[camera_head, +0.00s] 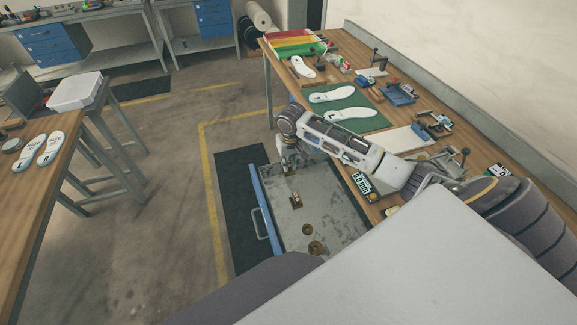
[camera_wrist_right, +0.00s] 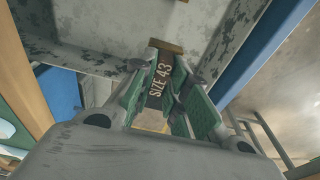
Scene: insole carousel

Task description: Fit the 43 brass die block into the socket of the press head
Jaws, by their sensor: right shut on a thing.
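My right gripper (camera_head: 290,164) reaches down over the open drawer (camera_head: 338,207) in the head view. In the right wrist view the gripper (camera_wrist_right: 172,78) has its green-padded fingers closed on the 43 die block (camera_wrist_right: 160,82). The block shows a dark face lettered "SIZE 43" and a brass strip (camera_wrist_right: 165,45) at its far end. In the head view I cannot make out the held block behind the fingers. My left gripper is not in view. I cannot clearly pick out the press head or its socket in either view.
In the drawer lie a small brass block (camera_head: 296,201) and round brass pieces (camera_head: 307,229). The drawer has a blue front (camera_head: 265,208). The workbench (camera_head: 352,82) carries insoles (camera_head: 350,114) on a green mat and several tools.

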